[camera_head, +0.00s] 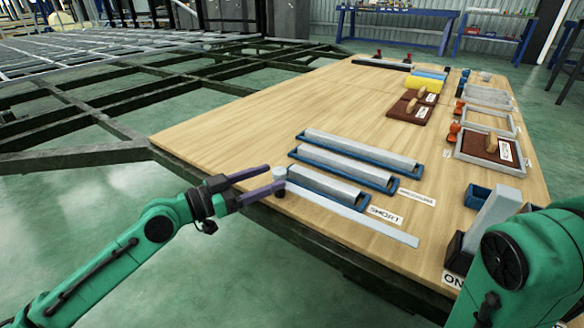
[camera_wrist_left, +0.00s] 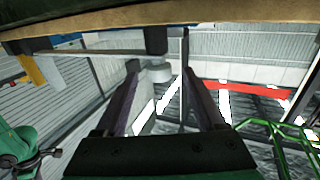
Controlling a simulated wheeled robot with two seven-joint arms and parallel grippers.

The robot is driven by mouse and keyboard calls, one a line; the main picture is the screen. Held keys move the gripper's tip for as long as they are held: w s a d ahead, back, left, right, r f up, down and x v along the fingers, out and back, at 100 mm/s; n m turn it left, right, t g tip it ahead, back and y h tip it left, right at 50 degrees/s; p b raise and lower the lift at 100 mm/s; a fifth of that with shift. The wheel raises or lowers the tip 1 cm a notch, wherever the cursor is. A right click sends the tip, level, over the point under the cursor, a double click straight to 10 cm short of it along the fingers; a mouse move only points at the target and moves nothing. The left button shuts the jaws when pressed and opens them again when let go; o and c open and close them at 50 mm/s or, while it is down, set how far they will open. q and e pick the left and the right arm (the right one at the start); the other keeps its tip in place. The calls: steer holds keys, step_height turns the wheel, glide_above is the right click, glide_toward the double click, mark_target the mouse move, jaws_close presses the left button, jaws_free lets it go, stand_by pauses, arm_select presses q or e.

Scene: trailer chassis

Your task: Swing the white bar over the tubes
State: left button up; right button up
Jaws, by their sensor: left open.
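The white bar (camera_head: 350,217) is a long, thin flat strip. It lies along the near side of the tubes, in front of the row marked SHORT. A small grey round knob (camera_head: 279,172) stands at its left end. Grey tubes (camera_head: 325,184) lie side by side in blue trays (camera_head: 366,202) just behind the bar. My left gripper (camera_head: 276,178) is open at the table's near edge, its purple fingers on either side of the knob. In the left wrist view the knob (camera_wrist_left: 158,73) shows between the spread fingers; contact cannot be told. My right gripper is out of view.
A grey slanted lever (camera_head: 493,218) in a dark base stands at the right, near an ON label. Brown boards and grey frames (camera_head: 488,152) lie farther back. The wooden table's left part (camera_head: 235,137) is clear. A dark metal chassis (camera_head: 90,125) adjoins it at left.

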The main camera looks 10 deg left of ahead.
arm_select(q)
steer(key=p+x, duration=0.1)
steer(key=x, duration=0.5)
steer(key=shift+w+d, duration=0.2)
steer(key=shift+d, duration=0.05)
jaws_close()
stand_by(1.1)
